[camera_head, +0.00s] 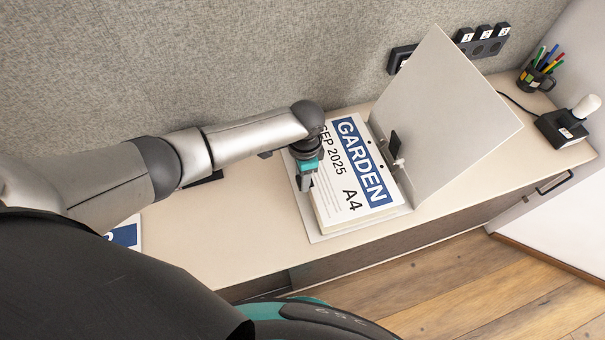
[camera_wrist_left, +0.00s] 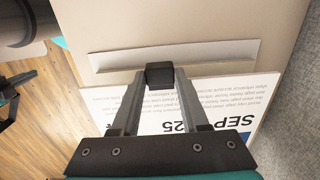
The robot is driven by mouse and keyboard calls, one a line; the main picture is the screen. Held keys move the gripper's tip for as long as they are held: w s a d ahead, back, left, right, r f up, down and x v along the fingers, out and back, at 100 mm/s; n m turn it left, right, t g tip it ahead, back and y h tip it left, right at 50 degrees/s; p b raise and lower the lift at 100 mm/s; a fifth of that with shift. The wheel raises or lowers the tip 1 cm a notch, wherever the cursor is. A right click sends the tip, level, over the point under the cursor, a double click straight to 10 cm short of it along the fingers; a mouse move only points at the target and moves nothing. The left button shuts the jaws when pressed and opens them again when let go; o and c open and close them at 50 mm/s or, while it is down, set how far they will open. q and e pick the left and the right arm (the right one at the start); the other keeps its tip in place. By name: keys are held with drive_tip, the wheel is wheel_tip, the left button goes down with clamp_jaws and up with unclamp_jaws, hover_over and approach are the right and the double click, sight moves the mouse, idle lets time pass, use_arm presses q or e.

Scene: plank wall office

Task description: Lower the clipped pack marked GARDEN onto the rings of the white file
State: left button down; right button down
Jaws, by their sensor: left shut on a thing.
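The white file (camera_head: 443,105) lies open on the desk, its cover tilted up to the right. The pack marked GARDEN (camera_head: 338,205) lies over the file's left side, its print upward and its holed edge beside the dark ring lever (camera_head: 394,144). I cannot tell whether the rings pass through the holes, or whether the pack rests fully down. My left gripper (camera_head: 305,180) is at the pack's left edge. In the left wrist view, it is shut on the pack's black clip (camera_wrist_left: 160,75), with the pack's printed sheet (camera_wrist_left: 215,95) beneath the fingers.
A pen mug (camera_head: 537,77) and a black device with a white knob (camera_head: 563,128) stand at the desk's right end. A socket strip (camera_head: 485,47) is on the grey panel behind. Another blue-and-white printed item (camera_head: 126,236) lies at the left, partly hidden by my arm.

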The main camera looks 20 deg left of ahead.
use_arm(q)
drive_tip(key=shift+p, duration=0.55)
idle(0.7)
drive_tip(key=shift+f+b, duration=1.75)
drive_tip(key=shift+f, duration=0.55)
drive_tip(key=shift+c, duration=1.7)
unclamp_jaws()
wheel_tip(320, 180, up, 15)
drive_tip(key=p, duration=0.3)
drive_tip(key=shift+d+r+p, duration=0.15)
drive_tip(key=shift+d+p, duration=0.05)
drive_tip(key=shift+p, duration=0.2)
